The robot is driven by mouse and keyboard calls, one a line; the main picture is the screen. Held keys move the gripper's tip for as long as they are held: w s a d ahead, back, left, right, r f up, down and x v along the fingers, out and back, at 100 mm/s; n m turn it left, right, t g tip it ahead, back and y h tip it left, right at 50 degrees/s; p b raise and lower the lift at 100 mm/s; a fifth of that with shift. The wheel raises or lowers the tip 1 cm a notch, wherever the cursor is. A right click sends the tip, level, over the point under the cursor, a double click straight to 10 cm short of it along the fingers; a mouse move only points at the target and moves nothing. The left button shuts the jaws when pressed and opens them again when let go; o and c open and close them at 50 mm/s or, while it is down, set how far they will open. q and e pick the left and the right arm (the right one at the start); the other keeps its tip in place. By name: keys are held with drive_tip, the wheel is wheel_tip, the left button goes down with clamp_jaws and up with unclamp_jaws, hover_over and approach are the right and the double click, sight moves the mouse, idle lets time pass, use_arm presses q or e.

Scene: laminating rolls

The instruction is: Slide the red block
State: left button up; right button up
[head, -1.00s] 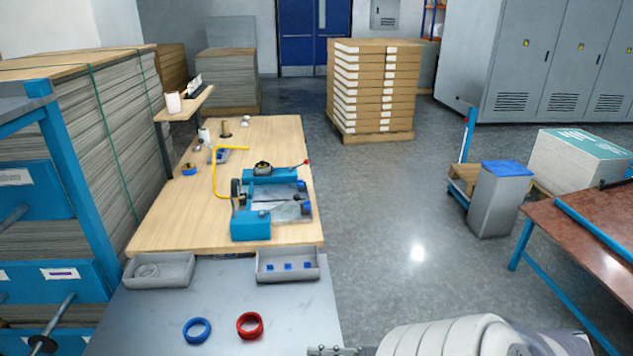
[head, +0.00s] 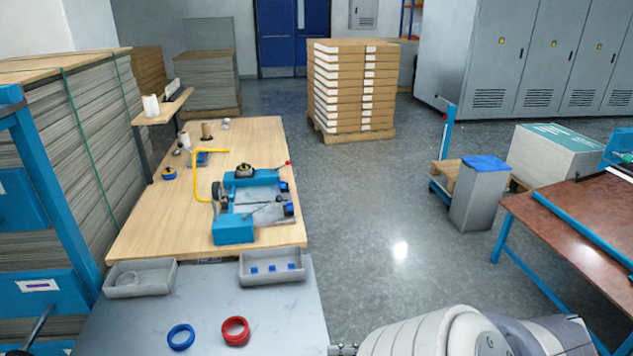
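I see no clear red block. A red ring (head: 235,331) lies on the grey table (head: 225,301), with a blue ring (head: 181,338) to its left. A blue machine (head: 233,229) stands on the wooden table behind, with a small red knob (head: 288,162) on its lever. My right arm comes in at the bottom right. Only a small metal part of what seems to be my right gripper (head: 343,349) shows at the bottom edge, right of the rings and apart from them. Its fingertips are hidden. My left gripper is not in view.
A grey tray (head: 272,280) with small blue pieces and another grey tray (head: 110,291) with a pale ring stand behind the rings. Stacked sheets (head: 90,150) flank the left. Open floor (head: 400,210) lies right of the tables, before a brown-topped table (head: 585,235).

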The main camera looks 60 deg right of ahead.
drive_tip(key=shift+v, duration=2.3)
drive_tip(key=shift+a, duration=0.1)
